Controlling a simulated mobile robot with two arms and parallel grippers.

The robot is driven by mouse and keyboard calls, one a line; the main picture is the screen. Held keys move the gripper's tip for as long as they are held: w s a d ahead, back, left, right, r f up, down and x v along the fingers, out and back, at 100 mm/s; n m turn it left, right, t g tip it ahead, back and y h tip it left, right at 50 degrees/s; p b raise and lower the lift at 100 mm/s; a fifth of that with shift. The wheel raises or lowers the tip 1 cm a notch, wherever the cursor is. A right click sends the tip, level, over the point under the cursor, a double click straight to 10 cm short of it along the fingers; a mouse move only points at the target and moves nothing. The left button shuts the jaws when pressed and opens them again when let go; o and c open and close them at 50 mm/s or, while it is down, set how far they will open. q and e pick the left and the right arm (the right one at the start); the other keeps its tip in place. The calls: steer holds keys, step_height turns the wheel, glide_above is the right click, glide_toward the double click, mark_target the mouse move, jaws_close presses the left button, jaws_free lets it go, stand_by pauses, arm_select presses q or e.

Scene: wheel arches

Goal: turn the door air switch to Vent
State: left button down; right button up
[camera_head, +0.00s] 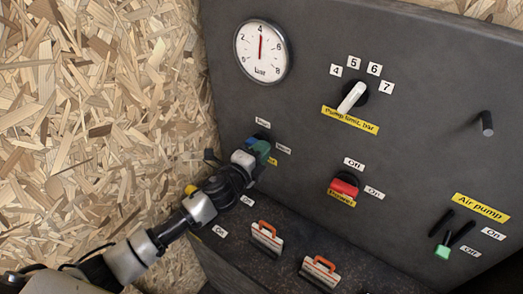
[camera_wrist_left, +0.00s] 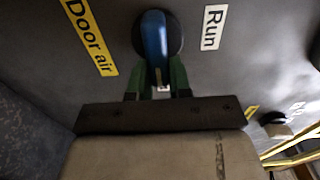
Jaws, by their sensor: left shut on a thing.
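The door air switch (camera_head: 263,136) is a blue handle on a dark round base on the grey panel. In the left wrist view its blue handle (camera_wrist_left: 156,45) points down the picture, between the green fingers. My left gripper (camera_head: 257,153) is shut on this handle, and its fingers (camera_wrist_left: 158,82) show on both sides of it. The yellow Door air label (camera_wrist_left: 90,36) is left of the switch in the wrist view, and the Run label (camera_wrist_left: 212,27) is right of it. The Vent label cannot be read for sure. My right gripper is not in view.
The panel also carries a gauge (camera_head: 262,52), a white pump limit knob (camera_head: 351,97), a red switch (camera_head: 344,186) and a green-tipped air pump lever (camera_head: 443,250). Two orange-handled parts (camera_head: 266,238) (camera_head: 319,270) stand on the ledge below. Chipboard covers the left.

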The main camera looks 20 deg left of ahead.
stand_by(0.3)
arm_select(q)
steer(key=c, duration=1)
jaws_free()
steer(key=shift+c, duration=0.2)
steer(key=shift+s, duration=0.1)
steer(key=b+v, duration=0.2)
steer(key=v, duration=0.8)
steer(key=shift+s, duration=0.3)
steer(key=shift+a, duration=0.1)
